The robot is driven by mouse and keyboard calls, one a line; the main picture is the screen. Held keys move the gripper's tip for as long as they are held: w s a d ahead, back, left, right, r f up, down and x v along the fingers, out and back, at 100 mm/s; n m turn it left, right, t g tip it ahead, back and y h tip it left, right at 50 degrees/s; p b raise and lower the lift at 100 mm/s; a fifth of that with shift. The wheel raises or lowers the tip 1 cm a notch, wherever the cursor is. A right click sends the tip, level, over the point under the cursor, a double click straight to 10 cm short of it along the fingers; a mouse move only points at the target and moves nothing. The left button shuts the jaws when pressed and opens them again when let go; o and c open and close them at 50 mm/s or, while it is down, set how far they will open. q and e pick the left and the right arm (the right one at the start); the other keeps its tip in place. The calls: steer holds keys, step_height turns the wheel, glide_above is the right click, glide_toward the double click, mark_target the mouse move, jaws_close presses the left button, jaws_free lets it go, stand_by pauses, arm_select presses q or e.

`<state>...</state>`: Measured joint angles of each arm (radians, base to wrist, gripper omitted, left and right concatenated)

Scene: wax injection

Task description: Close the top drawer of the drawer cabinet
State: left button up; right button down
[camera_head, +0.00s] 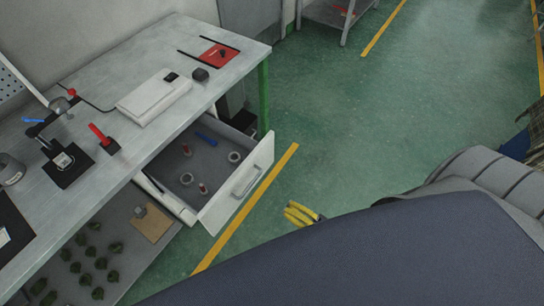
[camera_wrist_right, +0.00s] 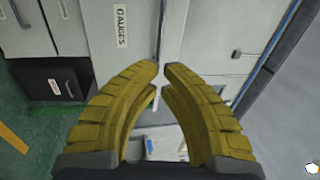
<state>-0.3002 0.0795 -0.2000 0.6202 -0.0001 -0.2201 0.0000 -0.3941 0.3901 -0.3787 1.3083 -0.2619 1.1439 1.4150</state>
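The top drawer of the drawer cabinet is pulled out from under the workbench in the head view; its white front panel (camera_head: 238,186) has a bar handle (camera_head: 246,181). Several small parts lie inside, including a blue piece (camera_head: 206,139) and metal rings (camera_head: 186,179). My right gripper (camera_head: 290,213), with yellow ribbed fingers, is to the right of the drawer front and apart from it in the head view. In the right wrist view its fingertips (camera_wrist_right: 161,67) come together with nothing held between them. My left gripper is not in view.
The workbench top (camera_head: 215,85) holds a white case (camera_head: 154,98), a red tray (camera_head: 218,55) and small tools. A lower shelf (camera_head: 145,262) carries several dark green parts. Green floor lies open beyond the drawer. A "GAUGES" label (camera_wrist_right: 121,26) shows on a pale panel.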

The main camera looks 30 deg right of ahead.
steer(key=x, duration=1.3)
steer(key=shift+w, duration=0.25)
steer(key=shift+r, duration=0.1)
steer(key=shift+w+a, duration=0.1)
